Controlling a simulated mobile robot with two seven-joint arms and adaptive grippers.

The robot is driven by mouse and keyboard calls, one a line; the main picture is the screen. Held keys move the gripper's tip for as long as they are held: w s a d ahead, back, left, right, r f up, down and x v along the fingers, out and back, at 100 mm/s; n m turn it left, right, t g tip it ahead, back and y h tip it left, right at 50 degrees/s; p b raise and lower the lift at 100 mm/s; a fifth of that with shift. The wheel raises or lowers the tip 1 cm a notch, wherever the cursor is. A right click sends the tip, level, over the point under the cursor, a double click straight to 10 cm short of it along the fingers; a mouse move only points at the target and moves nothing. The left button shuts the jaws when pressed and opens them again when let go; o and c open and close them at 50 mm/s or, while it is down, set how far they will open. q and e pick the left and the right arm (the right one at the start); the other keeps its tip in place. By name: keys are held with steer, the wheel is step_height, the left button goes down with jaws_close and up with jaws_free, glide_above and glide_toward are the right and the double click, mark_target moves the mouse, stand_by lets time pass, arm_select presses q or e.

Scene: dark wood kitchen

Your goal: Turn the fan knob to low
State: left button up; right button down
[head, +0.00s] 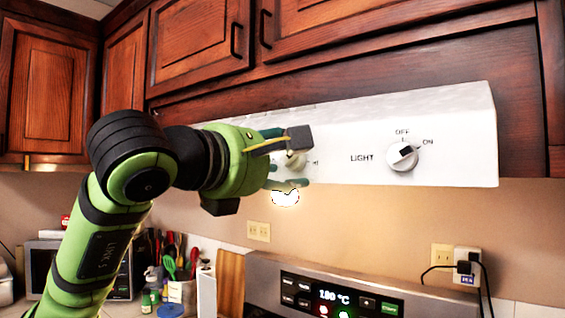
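The white range hood (335,110) hangs under the wooden cabinets. A pale knob (294,160), which I take for the fan knob, is on its front, partly hidden by my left gripper (296,163). Only a small bit of lettering shows right of this knob, so I cannot read its setting. My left gripper reaches in from the left with its fingers apart, one above and one below the knob. I cannot tell whether they touch it. The light knob (402,155), marked LIGHT, OFF and ON, is farther right. My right gripper is not in view.
Cabinet doors with dark handles (234,40) are above the hood. A stove control panel (340,298) reading 180 °C is below. Utensils (175,262) and a microwave (42,265) stand lower left. Plugs (467,265) are on the right wall. The space right of my gripper is clear.

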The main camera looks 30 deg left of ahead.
arm_select(q)
steer(key=shift+s+r, duration=0.1)
steer(key=shift+s, duration=0.05)
steer(key=s+a, duration=0.1)
steer(key=s, duration=1)
steer(key=shift+s+a, duration=0.3)
steer(key=shift+a, duration=0.05)
